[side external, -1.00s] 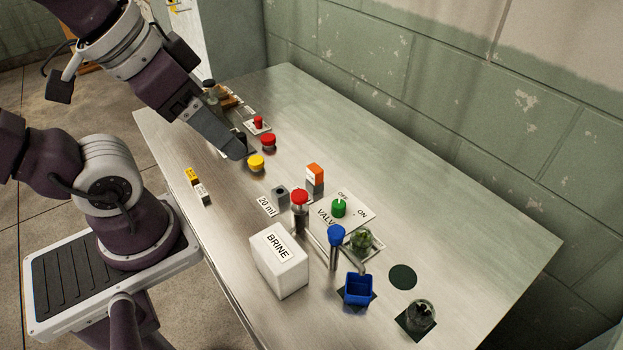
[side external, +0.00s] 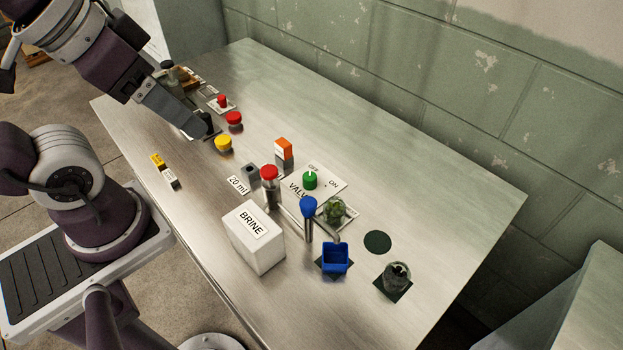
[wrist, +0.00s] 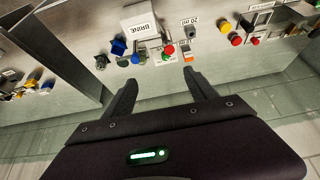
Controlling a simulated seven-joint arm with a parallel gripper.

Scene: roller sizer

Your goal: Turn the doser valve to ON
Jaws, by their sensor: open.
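The doser valve is a green knob (side external: 310,180) with a white mark on top, on a white plate (side external: 327,183) lettered VALVE, OFF and ON. The mark points up toward the OFF label. In the wrist view the green knob (wrist: 165,58) shows just beyond the fingertips. My gripper (side external: 207,126) is over the left part of the table, near the yellow button and well left of the knob. In the wrist view my gripper (wrist: 161,77) has its two fingers spread with nothing between them.
A red-topped post (side external: 270,174), a blue-topped spout (side external: 309,206) and a white BRINE box (side external: 256,237) stand in front of the valve. An orange-and-white block (side external: 284,149) is behind left. A blue cup (side external: 335,259) and glass jar (side external: 397,276) stand right. The back table is clear.

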